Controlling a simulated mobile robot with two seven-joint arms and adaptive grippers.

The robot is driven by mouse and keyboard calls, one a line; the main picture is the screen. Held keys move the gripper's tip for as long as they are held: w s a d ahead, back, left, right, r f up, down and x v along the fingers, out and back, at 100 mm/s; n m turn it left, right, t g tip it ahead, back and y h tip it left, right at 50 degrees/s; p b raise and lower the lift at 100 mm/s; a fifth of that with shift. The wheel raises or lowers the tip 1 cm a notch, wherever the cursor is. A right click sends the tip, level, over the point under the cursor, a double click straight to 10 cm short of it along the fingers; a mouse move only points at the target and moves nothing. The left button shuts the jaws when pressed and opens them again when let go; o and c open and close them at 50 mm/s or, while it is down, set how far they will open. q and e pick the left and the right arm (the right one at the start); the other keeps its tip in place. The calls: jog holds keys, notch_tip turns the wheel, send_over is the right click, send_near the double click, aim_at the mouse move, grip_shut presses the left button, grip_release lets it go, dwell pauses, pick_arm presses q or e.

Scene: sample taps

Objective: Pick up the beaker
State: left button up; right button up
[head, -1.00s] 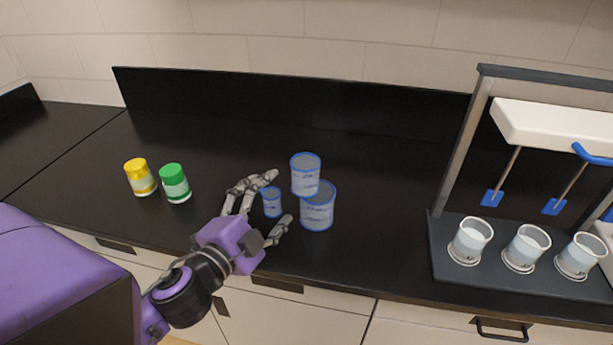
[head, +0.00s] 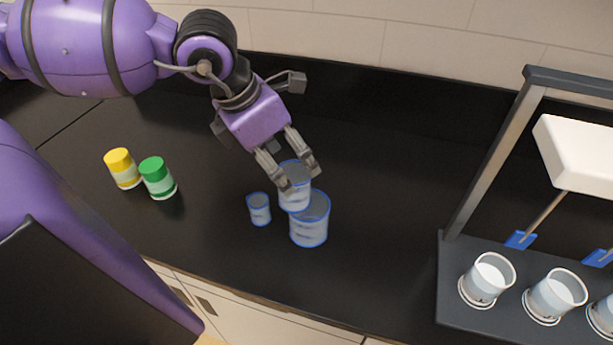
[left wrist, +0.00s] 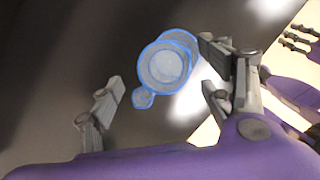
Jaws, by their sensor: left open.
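Three clear beakers with blue outlines stand close together on the black counter: a small one (head: 259,210), a medium one (head: 294,201) and a large one (head: 310,231). In the head view the medium and large beakers overlap. My left gripper (head: 300,180) is open and points down over the medium beaker, its fingers partly covering that beaker's rim. In the left wrist view the fingers (left wrist: 163,85) are spread, with two overlapping larger beakers and the small beaker (left wrist: 143,98) between and beyond them. A hand, probably my right gripper (left wrist: 300,38), shows partly at that view's right edge; its opening is unclear.
A yellow-capped jar (head: 122,169) and a green-capped jar (head: 158,178) stand to the left. At right, a dark-framed stand (head: 452,268) holds several white cups under blue-tipped levers. A black backsplash runs behind. The counter between beakers and stand is clear.

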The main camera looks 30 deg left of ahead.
aim_at(295, 181)
pick_arm(q)
jog(key=f+b, duration=0.1)
jog(key=f, duration=0.1)
jog(key=f+b, duration=0.1)
jog(key=f, duration=0.1)
jog(key=shift+s+d+f, duration=0.1)
jog(key=shift+d, duration=0.3)
jog(key=x, duration=0.2)
jog(key=shift+w+f+b, duration=0.3)
jog(key=shift+w+b, duration=0.05)
jog(key=shift+w, duration=0.05)
jog(key=shift+s+r, duration=0.1)
jog(key=c, duration=0.9)
jog(key=shift+c, duration=1.4)
pick_arm(e)
jog(key=s+f, duration=0.1)
jog(key=s+d+f, duration=0.1)
jog(key=shift+s+f, duration=0.25)
jog(key=shift+f, duration=0.15)
